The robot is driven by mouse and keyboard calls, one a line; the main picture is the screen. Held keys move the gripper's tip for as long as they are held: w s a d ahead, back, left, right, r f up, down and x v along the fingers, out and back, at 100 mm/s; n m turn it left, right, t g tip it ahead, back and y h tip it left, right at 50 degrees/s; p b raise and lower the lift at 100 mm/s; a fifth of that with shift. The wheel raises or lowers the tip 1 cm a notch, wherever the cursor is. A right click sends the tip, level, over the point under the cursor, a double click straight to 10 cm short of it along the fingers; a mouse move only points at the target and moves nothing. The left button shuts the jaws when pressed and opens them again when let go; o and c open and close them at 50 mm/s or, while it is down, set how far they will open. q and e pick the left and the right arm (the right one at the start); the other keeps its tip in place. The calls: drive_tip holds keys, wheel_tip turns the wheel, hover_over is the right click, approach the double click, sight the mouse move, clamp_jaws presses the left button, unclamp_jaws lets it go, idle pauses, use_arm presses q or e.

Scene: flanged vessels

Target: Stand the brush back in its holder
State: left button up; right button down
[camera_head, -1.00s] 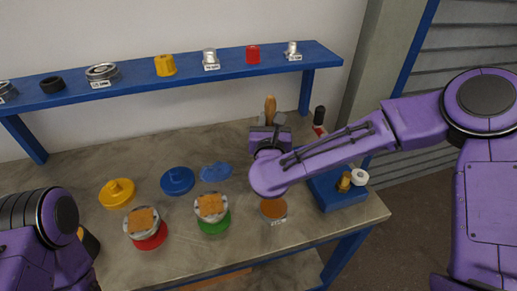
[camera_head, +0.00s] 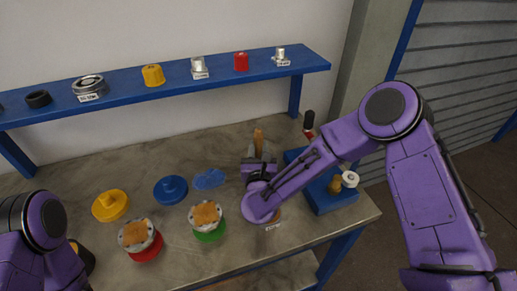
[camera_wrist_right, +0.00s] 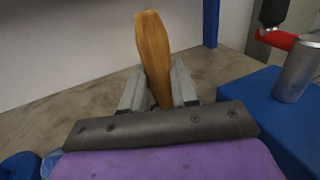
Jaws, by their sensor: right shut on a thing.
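The brush shows as a tan wooden handle (camera_head: 258,141) standing nearly upright in my right gripper (camera_head: 258,165). In the right wrist view the handle (camera_wrist_right: 153,55) rises between the two grey fingers (camera_wrist_right: 158,88), which are shut on it. Its bristle end is hidden behind the gripper. A blue tray (camera_head: 333,200) stands just right of the gripper. A grey metal cup (camera_wrist_right: 298,72), which may be the holder, shows at the tray in the right wrist view. My left arm is at the lower left; its gripper cannot be made out.
Left of the gripper are a blue flat piece (camera_head: 209,179), a blue cap (camera_head: 171,189), a yellow cap (camera_head: 110,205), and vessels with a green base (camera_head: 210,234) and a red base (camera_head: 148,250). A black-handled tool (camera_head: 308,122) stands behind the tray. A blue shelf (camera_head: 215,84) runs along the back.

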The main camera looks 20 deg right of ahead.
drive_tip(key=shift+f, duration=0.25)
drive_tip(key=c, duration=0.9)
unclamp_jaws()
drive_tip(key=shift+w, duration=0.15)
drive_tip(key=shift+o, duration=0.2)
drive_tip(key=shift+r, duration=0.1)
drive_tip(key=shift+r, duration=0.15)
drive_tip(key=shift+b+v, duration=1.9)
drive_tip(key=shift+v, duration=4.2)
